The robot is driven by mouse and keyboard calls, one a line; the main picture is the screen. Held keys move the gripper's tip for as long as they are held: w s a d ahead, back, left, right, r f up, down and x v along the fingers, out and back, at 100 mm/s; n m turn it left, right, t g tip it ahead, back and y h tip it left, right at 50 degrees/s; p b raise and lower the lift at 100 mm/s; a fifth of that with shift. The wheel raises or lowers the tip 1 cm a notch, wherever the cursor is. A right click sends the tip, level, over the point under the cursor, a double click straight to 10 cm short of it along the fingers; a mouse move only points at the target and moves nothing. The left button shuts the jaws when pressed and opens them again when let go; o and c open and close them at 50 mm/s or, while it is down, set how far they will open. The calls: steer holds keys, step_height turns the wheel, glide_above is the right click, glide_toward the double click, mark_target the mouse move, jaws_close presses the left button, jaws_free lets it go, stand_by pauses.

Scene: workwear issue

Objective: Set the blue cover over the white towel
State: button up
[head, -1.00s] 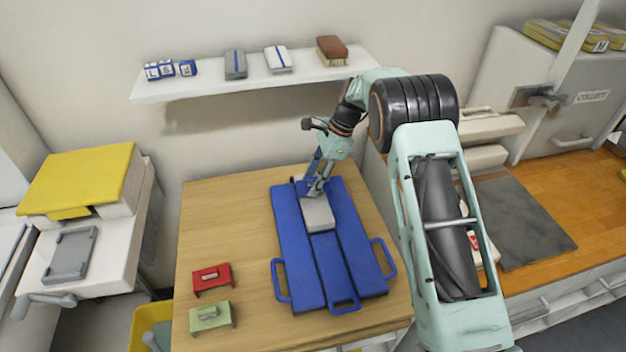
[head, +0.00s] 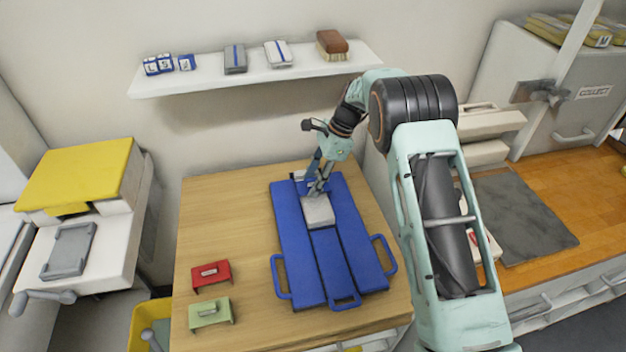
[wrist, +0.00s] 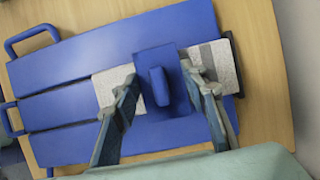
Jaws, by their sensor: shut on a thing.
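The white towel (head: 318,211) is a pale, speckled folded strip on the blue folding board (head: 295,250). In the wrist view the towel (wrist: 109,90) shows on both sides of the blue cover (wrist: 158,108), with grey stripes on its right part. The cover is a small blue plate with a raised grip, lying across the towel's middle. My gripper (wrist: 160,76) has a finger on each side of that grip and is shut on the cover. In the head view my gripper (head: 316,190) partly hides the cover. Whether the cover's underside touches the towel, I cannot tell.
A red piece (head: 211,275) and a green piece (head: 210,313) stand on the wooden table (head: 225,215), left of the board. A wall shelf (head: 200,82) with boxes and a brush (head: 332,44) hangs behind. The table's back left is clear.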

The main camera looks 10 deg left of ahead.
steer(key=shift+f+b, duration=0.4)
steer(key=shift+f, duration=0.45)
stand_by(0.3)
steer(key=o, duration=0.9)
steer(key=shift+c, duration=0.2)
steer(key=shift+o, duration=0.4)
steer(key=o, duration=0.3)
steer(key=shift+o, duration=0.2)
steer(key=shift+r+p, duration=2.15)
steer(key=shift+r, duration=1.4)
